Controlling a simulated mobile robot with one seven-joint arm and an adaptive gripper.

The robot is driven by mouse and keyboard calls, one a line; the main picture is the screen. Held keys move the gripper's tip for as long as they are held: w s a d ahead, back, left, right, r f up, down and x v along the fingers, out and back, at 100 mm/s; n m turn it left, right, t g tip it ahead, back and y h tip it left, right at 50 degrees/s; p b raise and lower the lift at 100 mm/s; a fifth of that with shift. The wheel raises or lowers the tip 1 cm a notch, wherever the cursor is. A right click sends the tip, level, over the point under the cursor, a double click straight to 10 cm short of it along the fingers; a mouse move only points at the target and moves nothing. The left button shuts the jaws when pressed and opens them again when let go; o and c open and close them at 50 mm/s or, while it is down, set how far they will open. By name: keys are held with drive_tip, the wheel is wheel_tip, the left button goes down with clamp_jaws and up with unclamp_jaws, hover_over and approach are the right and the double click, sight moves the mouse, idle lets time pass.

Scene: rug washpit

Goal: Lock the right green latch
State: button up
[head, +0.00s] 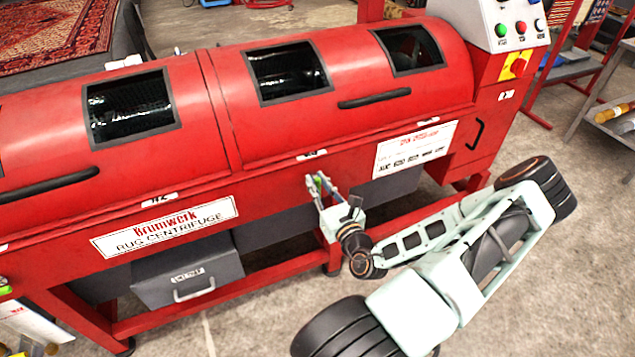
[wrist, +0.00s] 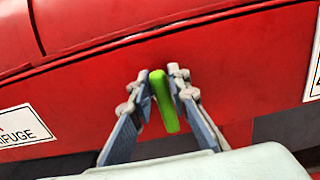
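The right green latch (wrist: 163,100) is a short bright green handle on the red front of the centrifuge, just below the lid seam. It leans slightly, its top to the left in the wrist view. My gripper (wrist: 161,84) has one finger on each side of it, very close. I cannot tell whether the fingers touch it. In the head view my gripper (head: 322,183) reaches the machine's front below the lid, and only a bit of green shows between the fingers.
The red rug centrifuge (head: 270,180) fills the view, with a black lid handle (head: 374,99) above my gripper. A grey drawer (head: 188,272) sits low at the left. A control panel (head: 515,28) with buttons stands at the right end. Concrete floor is open at the right.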

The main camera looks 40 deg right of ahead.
clamp_jaws()
drive_tip(key=shift+d+r+m+p, duration=0.1)
drive_tip(key=shift+m+p, duration=0.2)
drive_tip(key=shift+p, duration=0.3)
drive_tip(key=shift+d+r+m+p, duration=0.1)
drive_tip(key=shift+m+p, duration=0.5)
drive_tip(key=shift+p, duration=0.15)
drive_tip(key=m+p, duration=0.2)
drive_tip(key=shift+s+d+m, duration=0.1)
drive_tip(key=shift+d+m, duration=0.15)
drive_tip(key=shift+m, duration=0.05)
drive_tip(key=m+p, duration=0.1)
drive_tip(key=m, duration=0.1)
drive_tip(key=shift+d+f+m+p, duration=0.3)
drive_tip(key=shift+f+m+p, duration=0.05)
drive_tip(key=shift+m+p, duration=0.05)
drive_tip(key=m, duration=0.3)
drive_tip(key=f+m+p, duration=0.1)
drive_tip(key=m, duration=0.3)
drive_tip(key=d+f+m, duration=0.1)
drive_tip(key=m, duration=0.2)
drive_tip(key=shift+s+f+m, duration=0.15)
drive_tip(key=shift+m, duration=0.15)
